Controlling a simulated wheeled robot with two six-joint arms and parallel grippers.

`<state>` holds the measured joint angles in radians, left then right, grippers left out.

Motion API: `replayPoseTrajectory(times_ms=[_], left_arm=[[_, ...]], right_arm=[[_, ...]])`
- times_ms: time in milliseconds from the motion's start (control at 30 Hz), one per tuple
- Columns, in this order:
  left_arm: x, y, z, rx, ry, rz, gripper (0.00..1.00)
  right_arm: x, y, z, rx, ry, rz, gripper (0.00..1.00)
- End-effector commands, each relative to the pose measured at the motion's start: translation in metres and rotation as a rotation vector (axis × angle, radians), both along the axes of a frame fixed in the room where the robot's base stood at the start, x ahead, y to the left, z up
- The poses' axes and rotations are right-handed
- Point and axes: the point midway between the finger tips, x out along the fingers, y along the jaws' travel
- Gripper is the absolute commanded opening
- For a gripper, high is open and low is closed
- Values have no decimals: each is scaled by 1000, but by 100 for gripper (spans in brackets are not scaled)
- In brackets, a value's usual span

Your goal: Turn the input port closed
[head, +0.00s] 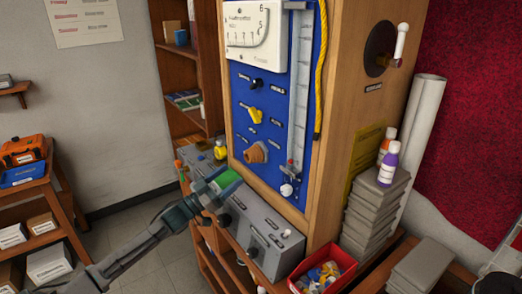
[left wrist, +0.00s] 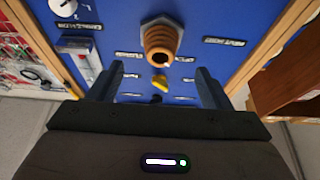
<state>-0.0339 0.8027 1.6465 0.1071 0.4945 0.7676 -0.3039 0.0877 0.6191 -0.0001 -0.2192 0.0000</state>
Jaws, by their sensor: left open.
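The blue test panel (head: 241,92) stands in a wooden frame. It carries a yellow valve handle (head: 254,115), a black knob (head: 257,83) above it and an orange-brown threaded fitting (head: 256,152) below. The labels are too small to tell which names the input port. In the left wrist view, the fitting (left wrist: 160,42) is at the top, with the yellow handle (left wrist: 159,82) and black knob (left wrist: 157,98) beneath it. My left gripper (head: 222,184) is open and empty, below and left of the fitting. Its fingers (left wrist: 157,80) appear either side of the yellow handle, apart from it. My right gripper is not in view.
A grey bench box (head: 262,232) with knobs sits under the panel. A red bin (head: 322,272) of small parts stands at its right. A yellow hose (head: 322,70) and a clear vertical tube (head: 300,85) run along the panel's right side. A wooden shelf (head: 178,95) stands behind.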

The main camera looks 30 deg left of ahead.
Motion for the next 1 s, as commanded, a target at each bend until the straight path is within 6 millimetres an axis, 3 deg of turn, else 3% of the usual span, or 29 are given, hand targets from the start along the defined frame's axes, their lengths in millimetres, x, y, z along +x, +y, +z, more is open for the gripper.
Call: replayPoseTrajectory(times_ms=[200,500,800,1000], left_arm=[[13,-7,11,-2,-9,-4,72],[53,-22,31,-2,-7,-1,72],[86,-36,43,-1,-4,-1,72],[92,-39,42,0,-3,-3,72]], right_arm=[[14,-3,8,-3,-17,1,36],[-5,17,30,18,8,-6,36],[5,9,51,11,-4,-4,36],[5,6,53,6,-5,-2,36]])
